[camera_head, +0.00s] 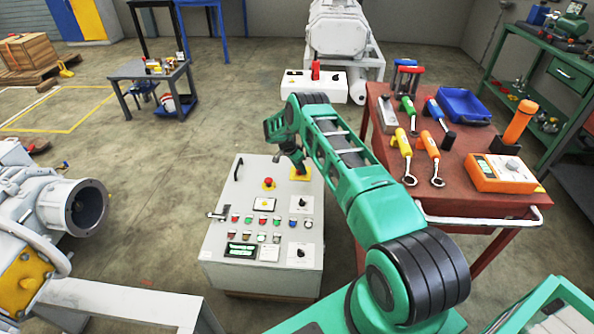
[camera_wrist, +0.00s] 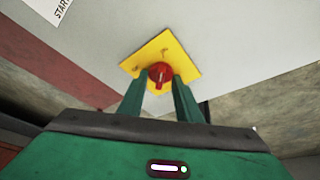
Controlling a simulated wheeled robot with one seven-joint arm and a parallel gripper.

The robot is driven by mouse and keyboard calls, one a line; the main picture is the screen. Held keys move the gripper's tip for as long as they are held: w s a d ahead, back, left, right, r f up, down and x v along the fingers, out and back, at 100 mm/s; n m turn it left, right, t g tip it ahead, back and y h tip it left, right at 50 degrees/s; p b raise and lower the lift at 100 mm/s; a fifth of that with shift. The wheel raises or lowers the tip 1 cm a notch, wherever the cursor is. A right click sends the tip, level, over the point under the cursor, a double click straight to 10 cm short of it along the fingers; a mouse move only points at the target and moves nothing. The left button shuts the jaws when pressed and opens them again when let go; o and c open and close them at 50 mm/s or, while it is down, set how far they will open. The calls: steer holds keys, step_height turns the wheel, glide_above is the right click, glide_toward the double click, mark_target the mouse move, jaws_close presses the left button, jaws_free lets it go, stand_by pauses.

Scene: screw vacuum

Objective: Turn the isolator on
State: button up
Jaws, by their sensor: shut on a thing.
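The isolator is a red rotary knob (camera_wrist: 160,75) on a yellow square plate (camera_wrist: 178,52) in the wrist view. In the head view the yellow plate (camera_head: 300,174) sits at the upper right of the grey control panel (camera_head: 225,190), and my arm partly covers it. My gripper (camera_wrist: 160,84) is at the knob, with its two green fingers on either side of it, shut on it. In the head view my gripper (camera_head: 297,165) reaches down to the plate, and its fingers are too small to make out.
The panel also bears a red emergency button (camera_head: 268,183), several coloured buttons and other knobs. A red tool cart (camera_head: 460,150) with tools stands to the right. A grey machine with a round flange (camera_head: 88,207) is at the left. Open floor lies behind the panel.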

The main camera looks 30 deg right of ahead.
steer(key=shift+w+a+r, duration=0.1)
steer(key=shift+w+a, duration=0.35)
steer(key=shift+a, duration=0.1)
steer(key=o, duration=1)
steer(key=shift+s+d, duration=0.15)
steer(key=shift+d, duration=0.05)
steer(key=v, duration=1)
steer(key=shift+a+r, duration=0.1)
steer(key=shift+r, duration=0.2)
